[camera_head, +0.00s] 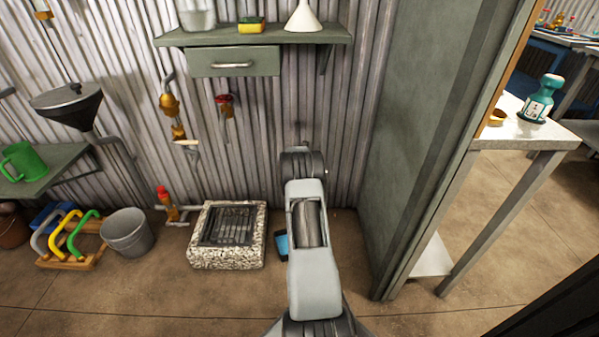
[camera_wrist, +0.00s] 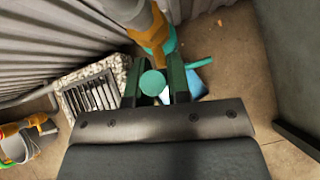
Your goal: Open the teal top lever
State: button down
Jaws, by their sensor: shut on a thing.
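In the wrist view, the teal lever (camera_wrist: 152,83) shows as a round knob between the two dark fingers of my gripper (camera_wrist: 154,76). The fingers are closed on it. Above it is a brass valve body (camera_wrist: 150,36) on a grey pipe (camera_wrist: 125,8), with more teal partly hidden behind the fingers. In the head view, my arm covers the lever and the gripper, so neither shows there.
A stone drain with a grate (camera_head: 227,237) stands on the floor left of my arm. A green-grey panel (camera_head: 425,130) rises close on the right. A shelf with a drawer (camera_head: 233,63) hangs above. A grey bucket (camera_head: 128,233) stands further left.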

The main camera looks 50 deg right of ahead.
jog(key=shift+s+d, duration=0.1)
jog(key=shift+d, duration=0.05)
jog(key=c, duration=1.4)
grip_release()
jog(key=o, duration=0.3)
jog(key=shift+a, duration=0.2)
jog(key=v, duration=1.3)
jog(key=shift+s+a+r, duration=0.1)
jog(key=shift+a+r, duration=0.05)
jog(key=shift+r, duration=0.1)
